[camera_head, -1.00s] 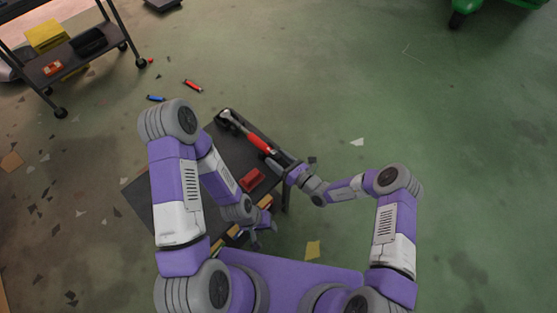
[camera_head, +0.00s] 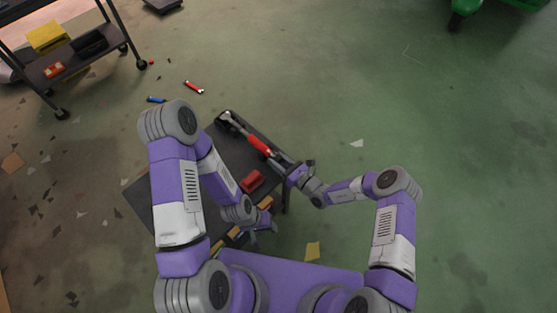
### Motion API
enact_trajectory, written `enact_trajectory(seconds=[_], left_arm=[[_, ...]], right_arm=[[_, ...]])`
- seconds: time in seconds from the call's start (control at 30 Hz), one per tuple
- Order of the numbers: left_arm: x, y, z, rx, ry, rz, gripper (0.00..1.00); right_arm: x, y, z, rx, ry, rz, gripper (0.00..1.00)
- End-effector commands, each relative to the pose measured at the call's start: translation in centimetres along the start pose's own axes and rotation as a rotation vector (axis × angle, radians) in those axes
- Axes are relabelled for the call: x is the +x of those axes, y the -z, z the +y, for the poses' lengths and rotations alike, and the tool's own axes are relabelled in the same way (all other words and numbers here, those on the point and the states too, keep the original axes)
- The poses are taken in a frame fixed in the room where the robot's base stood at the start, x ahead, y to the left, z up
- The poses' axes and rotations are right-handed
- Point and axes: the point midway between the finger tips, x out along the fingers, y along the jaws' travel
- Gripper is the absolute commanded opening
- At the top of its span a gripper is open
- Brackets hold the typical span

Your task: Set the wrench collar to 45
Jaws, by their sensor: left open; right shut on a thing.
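The wrench (camera_head: 257,143) has a red grip and a grey metal head. It lies slantwise over the dark table (camera_head: 147,187), with its head at the upper left near the table's far corner. My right gripper (camera_head: 282,162) is shut on the wrench at its lower right end, by the table's right edge. The collar and its scale are too small to read. My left gripper (camera_head: 262,229) is open and empty, low by the table's near edge and apart from the wrench.
A red object (camera_head: 252,181) lies on the table between my arms. A dark cart (camera_head: 75,62) with a yellow box (camera_head: 47,36) stands at the upper left. A red tool (camera_head: 194,87) and a blue tool (camera_head: 156,99) lie on the floor.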

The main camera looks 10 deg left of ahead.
Motion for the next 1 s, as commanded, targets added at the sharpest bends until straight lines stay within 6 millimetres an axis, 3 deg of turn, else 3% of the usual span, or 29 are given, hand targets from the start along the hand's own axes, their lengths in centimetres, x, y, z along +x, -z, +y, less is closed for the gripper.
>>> enact_trajectory(seconds=[0.7, 1.0], left_arm=[[-4.5, -0.2, 1.7, 0.000, 0.000, 0.000, 0.43], [-5.8, -0.2, 2.2, 0.000, 0.000, 0.000, 0.43]], right_arm=[[-0.1, -0.2, 0.0, -0.634, 0.010, 0.020, 0.10], [-0.1, -0.1, -0.1, -0.829, 0.013, 0.025, 0.10]])
